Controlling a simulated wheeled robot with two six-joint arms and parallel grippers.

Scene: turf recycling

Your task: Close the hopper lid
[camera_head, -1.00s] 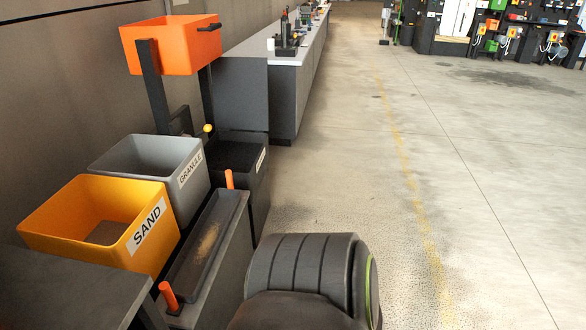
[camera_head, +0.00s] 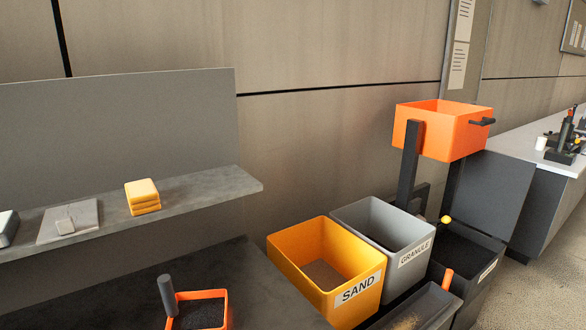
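An orange open-topped hopper-like box (camera_head: 432,142) stands raised on dark posts at the right of the head view. A short dark handle (camera_head: 482,121) sticks out at its right side. I cannot make out a separate lid on it. A second, smaller orange-rimmed box (camera_head: 226,312) with dark contents sits at the bottom edge, partly cut off. A dark upright handle (camera_head: 167,294) stands at its left corner. I cannot tell which of the two is the hopper. Neither of my grippers is in view.
A yellow SAND bin (camera_head: 290,262) and a grey GRANULE bin (camera_head: 372,218) stand below the raised box, with a black bin (camera_head: 482,262) beside them. A dark worktop (camera_head: 250,285) fills the lower left. Yellow folded cloths or pads (camera_head: 143,197) lie on a grey shelf (camera_head: 215,188).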

